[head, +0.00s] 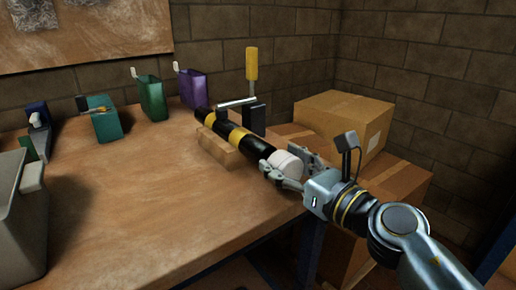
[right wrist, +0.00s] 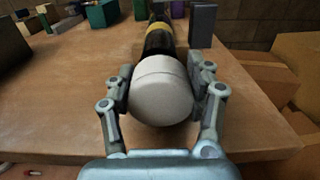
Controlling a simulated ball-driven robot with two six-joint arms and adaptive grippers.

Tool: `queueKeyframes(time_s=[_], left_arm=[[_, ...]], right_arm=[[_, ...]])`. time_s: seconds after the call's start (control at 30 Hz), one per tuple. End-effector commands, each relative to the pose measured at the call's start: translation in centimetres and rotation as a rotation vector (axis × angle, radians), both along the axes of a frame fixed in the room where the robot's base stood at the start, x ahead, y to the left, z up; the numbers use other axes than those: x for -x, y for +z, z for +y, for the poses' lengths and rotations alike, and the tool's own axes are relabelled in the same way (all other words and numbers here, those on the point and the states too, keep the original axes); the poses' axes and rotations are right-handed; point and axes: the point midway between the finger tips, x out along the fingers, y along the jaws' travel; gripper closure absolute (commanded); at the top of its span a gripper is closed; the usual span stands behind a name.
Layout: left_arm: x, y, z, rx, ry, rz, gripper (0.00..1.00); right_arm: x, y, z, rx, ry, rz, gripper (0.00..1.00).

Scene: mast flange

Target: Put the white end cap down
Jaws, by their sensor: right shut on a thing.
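The white end cap (head: 286,164) is at the near end of a black mast (head: 255,148) with yellow bands. In the right wrist view the round face of the cap (right wrist: 161,94) fills the space between my fingers. My right gripper (head: 299,170) is shut on the cap, with one finger on each side; it also shows in the right wrist view (right wrist: 163,92). The cap appears in line with the mast and against its end; any gap between them cannot be told. The mast lies on a wooden block (head: 220,148) on the workbench (head: 150,215). My left gripper is not in view.
A clamp with a yellow handle (head: 252,64) stands beside the mast. Green (head: 152,97) and purple (head: 193,88) bins stand along the back, with a teal bin (head: 103,120) farther left. A grey container (head: 20,220) is at the left edge. Cardboard boxes (head: 345,115) stand right of the bench. The front middle bench is clear.

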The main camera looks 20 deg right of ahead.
Motion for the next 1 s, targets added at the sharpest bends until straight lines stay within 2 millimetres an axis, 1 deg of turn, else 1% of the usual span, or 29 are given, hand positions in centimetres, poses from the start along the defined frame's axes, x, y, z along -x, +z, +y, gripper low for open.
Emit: queueKeyframes(time_s=[0.17, 0.27, 0.3, 0.37, 0.43, 0.5, 0.6, 0.7, 0.83, 1.0], left_arm=[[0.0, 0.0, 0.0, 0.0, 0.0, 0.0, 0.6], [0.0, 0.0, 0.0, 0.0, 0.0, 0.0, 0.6], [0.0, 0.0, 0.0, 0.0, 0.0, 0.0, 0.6], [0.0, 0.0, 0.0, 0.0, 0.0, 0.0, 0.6], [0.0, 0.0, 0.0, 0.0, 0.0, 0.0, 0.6], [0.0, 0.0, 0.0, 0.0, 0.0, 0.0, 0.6], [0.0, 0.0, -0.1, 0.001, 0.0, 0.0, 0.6], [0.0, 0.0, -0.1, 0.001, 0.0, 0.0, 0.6], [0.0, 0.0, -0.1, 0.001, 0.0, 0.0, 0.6], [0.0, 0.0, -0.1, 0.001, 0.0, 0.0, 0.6]], right_arm=[[0.3, -0.5, -0.2, 0.0, 0.002, 0.002, 0.77], [1.1, -1.1, -1.2, 0.005, 0.012, 0.003, 0.77], [1.8, -0.6, -2.1, 0.01, 0.024, 0.0, 0.77], [2.9, 0.7, -3.1, 0.013, 0.046, -0.002, 0.77], [4.3, 3.0, -3.8, 0.014, 0.079, -0.005, 0.77], [5.5, 5.3, -3.8, 0.013, 0.108, -0.005, 0.77], [6.8, 8.0, -3.4, 0.011, 0.139, -0.006, 0.77], [7.4, 9.8, -3.0, 0.008, 0.153, -0.005, 0.77], [7.7, 10.9, -2.7, 0.003, 0.155, -0.004, 0.77], [7.7, 11.1, -2.6, 0.0, 0.152, 0.0, 0.77]])
